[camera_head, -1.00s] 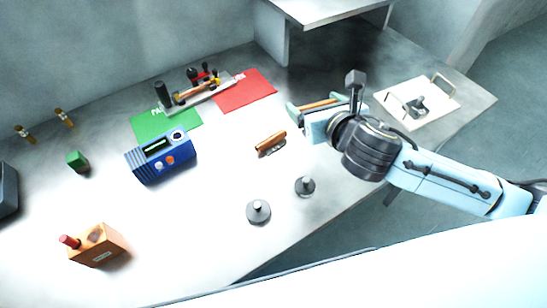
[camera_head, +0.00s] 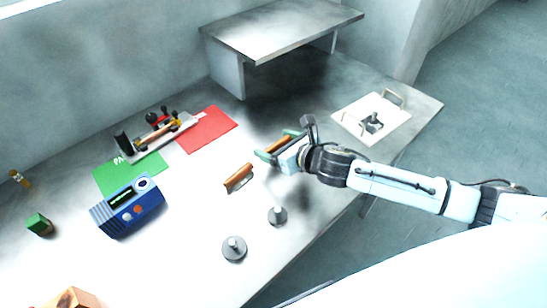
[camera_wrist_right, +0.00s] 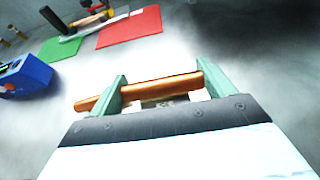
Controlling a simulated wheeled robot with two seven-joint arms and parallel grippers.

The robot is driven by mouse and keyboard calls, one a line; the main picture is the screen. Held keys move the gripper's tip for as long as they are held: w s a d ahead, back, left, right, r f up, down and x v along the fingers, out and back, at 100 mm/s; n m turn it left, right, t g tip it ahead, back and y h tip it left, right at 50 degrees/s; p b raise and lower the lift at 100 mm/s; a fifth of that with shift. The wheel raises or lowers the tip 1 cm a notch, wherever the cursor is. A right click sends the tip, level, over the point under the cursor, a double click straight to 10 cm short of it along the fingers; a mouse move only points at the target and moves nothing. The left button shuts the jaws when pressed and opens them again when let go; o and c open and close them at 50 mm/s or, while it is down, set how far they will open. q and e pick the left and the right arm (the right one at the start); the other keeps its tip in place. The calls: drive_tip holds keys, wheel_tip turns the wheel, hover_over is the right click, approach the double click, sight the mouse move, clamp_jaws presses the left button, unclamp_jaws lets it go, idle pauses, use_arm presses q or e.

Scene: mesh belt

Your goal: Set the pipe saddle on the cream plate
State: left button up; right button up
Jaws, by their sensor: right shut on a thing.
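My right gripper (camera_head: 278,148) is shut on an orange-brown bar-shaped piece, which I take to be the pipe saddle (camera_head: 279,144). In the right wrist view the pipe saddle (camera_wrist_right: 150,91) lies crosswise between the green fingers (camera_wrist_right: 160,93), its left end sticking out and a pale part under it. The gripper is above the table, left of the cream plate (camera_head: 350,122) and apart from it. The cream plate lies flat at the table's right end, with metal handles and a dark grey fitting (camera_head: 373,122) on it. My left gripper is not in view.
A similar orange-brown piece (camera_head: 238,177) lies on the table left of the gripper. Two grey knobbed discs (camera_head: 234,249) (camera_head: 278,215) stand nearer. A raised metal shelf (camera_head: 285,30) is behind. A blue device (camera_head: 128,207), green mat (camera_head: 125,176) and red mat (camera_head: 208,130) are left.

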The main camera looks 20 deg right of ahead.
drive_tip(key=shift+f+b, duration=0.45)
drive_tip(key=shift+f, duration=1.45)
drive_tip(key=shift+f, duration=0.1)
drive_tip(key=o, duration=1)
